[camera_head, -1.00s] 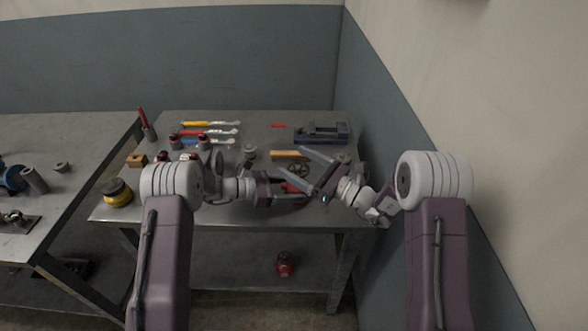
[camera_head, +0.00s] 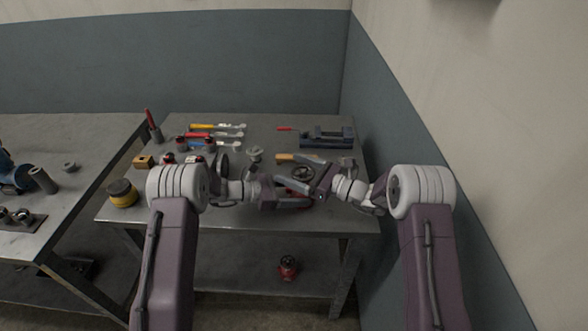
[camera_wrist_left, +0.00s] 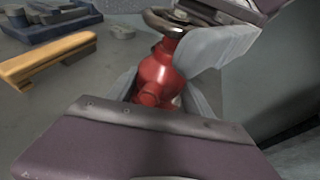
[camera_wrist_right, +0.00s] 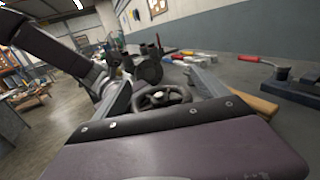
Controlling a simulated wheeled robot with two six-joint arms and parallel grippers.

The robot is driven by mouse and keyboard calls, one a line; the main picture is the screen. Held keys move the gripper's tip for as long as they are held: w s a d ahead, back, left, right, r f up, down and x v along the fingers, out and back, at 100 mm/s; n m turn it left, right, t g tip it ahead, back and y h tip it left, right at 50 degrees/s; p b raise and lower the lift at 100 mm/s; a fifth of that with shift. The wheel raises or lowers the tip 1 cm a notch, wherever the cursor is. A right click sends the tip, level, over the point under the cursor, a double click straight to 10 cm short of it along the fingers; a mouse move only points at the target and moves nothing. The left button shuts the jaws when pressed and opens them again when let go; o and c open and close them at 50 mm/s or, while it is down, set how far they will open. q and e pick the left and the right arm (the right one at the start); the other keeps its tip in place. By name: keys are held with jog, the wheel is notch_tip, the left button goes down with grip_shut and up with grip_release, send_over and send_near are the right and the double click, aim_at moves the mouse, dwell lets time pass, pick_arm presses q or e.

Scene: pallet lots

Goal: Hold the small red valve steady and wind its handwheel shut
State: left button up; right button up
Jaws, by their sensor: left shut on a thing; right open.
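The small red valve shows in the left wrist view as a red body (camera_wrist_left: 157,78) with a dark handwheel (camera_wrist_left: 165,22) on top. My left gripper (camera_wrist_left: 163,92) is shut around the red body, a finger on each side. In the head view the handwheel (camera_head: 302,173) shows above the bench, while the body is mostly hidden by my left gripper (camera_head: 294,194). My right gripper (camera_head: 306,174) is open at the handwheel. In the right wrist view the handwheel (camera_wrist_right: 160,97) lies between its spread fingers; contact cannot be told.
A blue vise (camera_head: 327,137) and a wooden-coloured bar (camera_head: 290,157) lie behind the valve. Several coloured-handled tools (camera_head: 205,127) lie at the back left. A yellow-and-black round item (camera_head: 122,193) stands at the left edge. Another red valve (camera_head: 288,267) is on the lower shelf.

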jog(key=c, duration=1.4)
jog(key=shift+o, duration=0.2)
jog(key=shift+r+m+t+h, duration=0.1)
jog(key=shift+m+t+h, duration=0.2)
jog(key=shift+m+t, duration=0.25)
pick_arm(q)
jog(key=shift+a, duration=0.1)
pick_arm(e)
jog(key=shift+w+d+m+t+h, duration=0.1)
jog(key=shift+w+m+t+h, duration=0.1)
jog(key=shift+m+t+h, duration=0.5)
jog(key=shift+w+d+m+t+h, duration=0.15)
jog(key=shift+m+t+h, duration=0.25)
jog(key=shift+t, duration=0.45)
jog(key=o, duration=1.4)
jog(key=shift+c, duration=0.2)
